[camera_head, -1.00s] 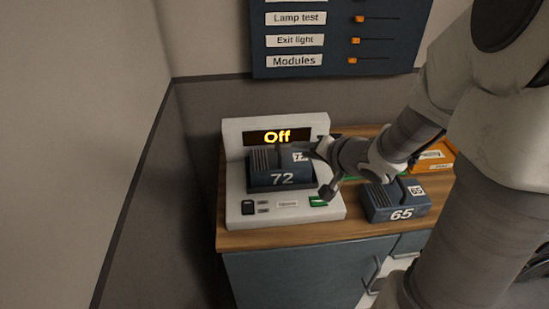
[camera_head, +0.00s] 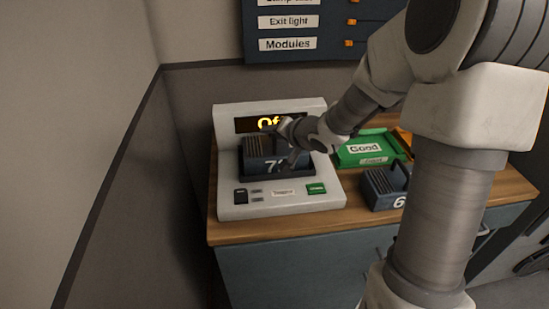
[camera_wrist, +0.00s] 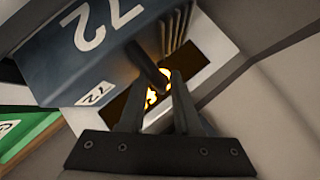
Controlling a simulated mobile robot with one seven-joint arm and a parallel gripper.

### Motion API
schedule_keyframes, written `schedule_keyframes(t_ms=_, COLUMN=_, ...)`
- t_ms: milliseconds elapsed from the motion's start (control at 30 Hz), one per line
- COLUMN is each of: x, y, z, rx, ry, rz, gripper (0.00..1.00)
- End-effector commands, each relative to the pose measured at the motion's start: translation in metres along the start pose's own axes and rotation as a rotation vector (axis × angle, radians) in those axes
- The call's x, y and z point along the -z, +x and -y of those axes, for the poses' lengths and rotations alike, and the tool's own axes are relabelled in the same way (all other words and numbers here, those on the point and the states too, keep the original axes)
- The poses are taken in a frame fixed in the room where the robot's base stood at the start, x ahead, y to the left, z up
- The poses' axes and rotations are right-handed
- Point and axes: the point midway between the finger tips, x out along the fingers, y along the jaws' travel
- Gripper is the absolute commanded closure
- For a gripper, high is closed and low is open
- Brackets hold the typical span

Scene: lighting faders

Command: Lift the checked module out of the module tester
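The module tester (camera_head: 228,200) is a light grey unit on the wooden counter; its amber display (camera_head: 268,123) is partly covered by my arm. The dark blue module 72 (camera_head: 256,150) sits in the tester's dark cradle. It also shows close up in the wrist view (camera_wrist: 70,60), with a dark handle (camera_wrist: 148,62) on its top. My gripper (camera_head: 288,143) is over the module's right part. In the wrist view its fingers (camera_wrist: 160,85) are apart, with the handle's end close by the tips. I cannot tell whether they touch it.
A green tray labelled Good (camera_head: 375,160) stands right of the tester, with an orange tray (camera_head: 404,143) partly hidden behind my arm. A second blue module (camera_head: 382,190) stands on the counter (camera_head: 270,232) in front. A wall panel with sliders (camera_head: 330,30) is above.

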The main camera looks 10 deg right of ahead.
Motion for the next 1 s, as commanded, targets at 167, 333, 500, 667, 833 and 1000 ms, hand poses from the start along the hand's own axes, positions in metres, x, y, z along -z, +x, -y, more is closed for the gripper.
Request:
schedule_keyframes(t_ms=167, x=0.0005, y=0.0007, z=0.0006, rx=0.000, ry=0.000, rz=0.000, gripper=0.68)
schedule_keyframes(t_ms=333, x=0.0006, y=0.0005, z=0.0004, rx=0.000, ry=0.000, rz=0.000, gripper=0.90)
schedule_keyframes(t_ms=500, x=0.0006, y=0.0005, z=0.0003, rx=-0.001, ry=0.001, rz=-0.001, gripper=1.00)
schedule_keyframes(t_ms=667, x=0.0006, y=0.0004, z=0.0000, rx=-0.001, ry=0.001, rz=-0.001, gripper=1.00)
schedule_keyframes(t_ms=833, x=0.0005, y=0.0004, z=-0.0006, rx=-0.003, ry=0.002, rz=0.000, gripper=1.00)
schedule_keyframes(t_ms=1000, x=0.0003, y=0.0003, z=-0.0013, rx=-0.004, ry=0.003, rz=0.000, gripper=1.00)
